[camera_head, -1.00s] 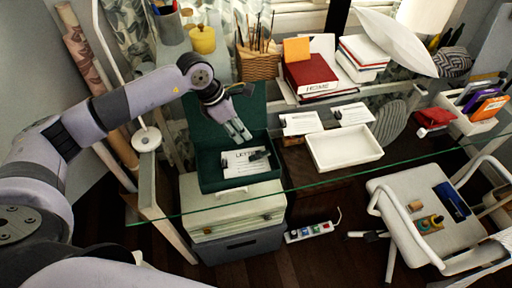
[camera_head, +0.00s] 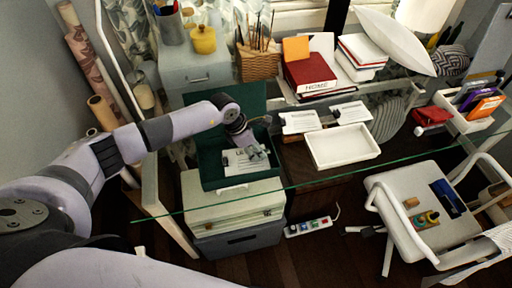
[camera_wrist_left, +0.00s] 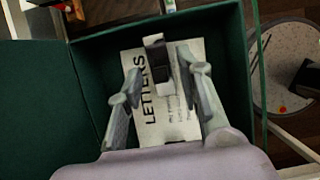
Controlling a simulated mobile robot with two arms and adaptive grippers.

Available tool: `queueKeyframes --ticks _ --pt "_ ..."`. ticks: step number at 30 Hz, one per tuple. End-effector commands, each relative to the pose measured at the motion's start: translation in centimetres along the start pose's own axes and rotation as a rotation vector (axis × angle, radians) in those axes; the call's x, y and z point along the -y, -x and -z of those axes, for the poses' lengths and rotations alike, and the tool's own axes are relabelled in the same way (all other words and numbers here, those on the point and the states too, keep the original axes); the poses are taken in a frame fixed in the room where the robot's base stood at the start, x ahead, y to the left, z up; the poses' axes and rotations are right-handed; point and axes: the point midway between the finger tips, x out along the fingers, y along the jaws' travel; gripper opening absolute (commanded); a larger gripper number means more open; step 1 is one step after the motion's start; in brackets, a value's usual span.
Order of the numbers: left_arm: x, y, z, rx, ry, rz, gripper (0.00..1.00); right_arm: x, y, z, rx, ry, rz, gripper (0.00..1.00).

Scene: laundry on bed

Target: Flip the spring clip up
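A dark spring clip (camera_wrist_left: 161,68) with a grey upper part sits on a white card printed LETTERS (camera_wrist_left: 147,112), inside an open green box. In the head view the card (camera_head: 236,163) lies in the green box (camera_head: 210,179), whose lid stands up at the back. My left gripper (camera_head: 258,154) reaches down into the box over the card and mostly hides the clip there. In the left wrist view its two fingers (camera_wrist_left: 160,75) are apart, one on each side of the clip, with visible gaps. I cannot tell its height above the card. My right gripper is not in view.
A glass desk edge crosses close in front. A white tray (camera_head: 342,161) and papers (camera_head: 301,121) lie to the right. A pencil basket (camera_head: 258,65) stands behind.

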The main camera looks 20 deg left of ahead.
Motion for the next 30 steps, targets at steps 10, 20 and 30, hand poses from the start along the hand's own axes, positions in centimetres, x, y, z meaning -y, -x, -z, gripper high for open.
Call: queueKeyframes --ticks 10,20,30 --pt "-0.02 0.06 -0.02 0.001 0.001 0.000 0.13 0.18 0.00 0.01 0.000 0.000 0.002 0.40" --pt "-0.03 0.07 -0.04 0.001 0.001 0.000 0.00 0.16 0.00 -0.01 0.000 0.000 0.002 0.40" --pt "-0.04 0.09 -0.05 0.001 0.001 -0.001 0.00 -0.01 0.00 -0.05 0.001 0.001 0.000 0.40"
